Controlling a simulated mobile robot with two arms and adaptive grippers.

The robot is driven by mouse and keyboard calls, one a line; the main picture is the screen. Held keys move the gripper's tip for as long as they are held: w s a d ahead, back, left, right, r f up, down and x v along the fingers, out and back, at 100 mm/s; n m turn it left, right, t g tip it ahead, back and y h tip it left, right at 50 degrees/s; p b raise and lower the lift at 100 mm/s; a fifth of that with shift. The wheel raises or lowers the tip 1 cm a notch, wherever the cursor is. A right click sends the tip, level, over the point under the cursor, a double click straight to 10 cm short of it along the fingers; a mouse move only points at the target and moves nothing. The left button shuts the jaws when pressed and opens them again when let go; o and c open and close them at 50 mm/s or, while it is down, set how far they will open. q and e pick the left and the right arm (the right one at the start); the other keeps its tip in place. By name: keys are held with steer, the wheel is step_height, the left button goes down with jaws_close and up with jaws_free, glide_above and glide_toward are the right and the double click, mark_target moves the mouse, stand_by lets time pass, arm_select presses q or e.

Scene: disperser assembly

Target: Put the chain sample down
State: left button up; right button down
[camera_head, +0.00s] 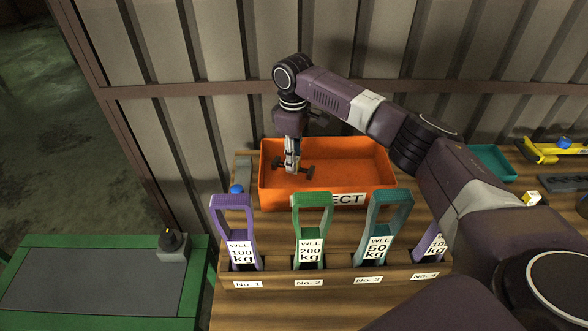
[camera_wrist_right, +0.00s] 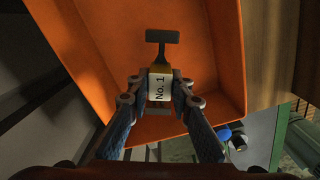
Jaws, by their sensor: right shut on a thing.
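The chain sample is a dark bar with wide T-shaped ends and a white tag reading "No. 1". In the head view the chain sample (camera_head: 308,172) appears within the left part of the orange tray (camera_head: 348,151), which has a label ending in "ECT". I cannot tell whether it touches the tray floor. My right gripper (camera_head: 292,166) points down over the tray and is shut on the sample's middle. The right wrist view shows the sample (camera_wrist_right: 162,37) between the fingertips of the gripper (camera_wrist_right: 159,88), with the orange tray (camera_wrist_right: 215,40) behind. My left gripper is out of view.
In front of the tray, a wooden rack (camera_head: 325,272) holds several handled tags, including a purple one (camera_head: 233,205), a green one (camera_head: 312,208) and a teal one (camera_head: 390,207). A teal tray (camera_head: 492,160) stands at the right. A green-framed table (camera_head: 100,290) is at the lower left.

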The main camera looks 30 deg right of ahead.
steer(key=shift+a+f, duration=0.15)
steer(key=shift+f, duration=0.4)
step_height(320, 180, down, 4)
steer(key=shift+r+p, duration=0.25)
steer(key=shift+p, duration=0.1)
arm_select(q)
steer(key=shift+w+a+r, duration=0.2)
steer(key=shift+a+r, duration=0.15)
arm_select(e)
steer(key=shift+f, duration=0.15)
steer(key=shift+f, duration=0.15)
steer(key=c, duration=1.7)
jaws_free()
steer(key=shift+c, duration=0.2)
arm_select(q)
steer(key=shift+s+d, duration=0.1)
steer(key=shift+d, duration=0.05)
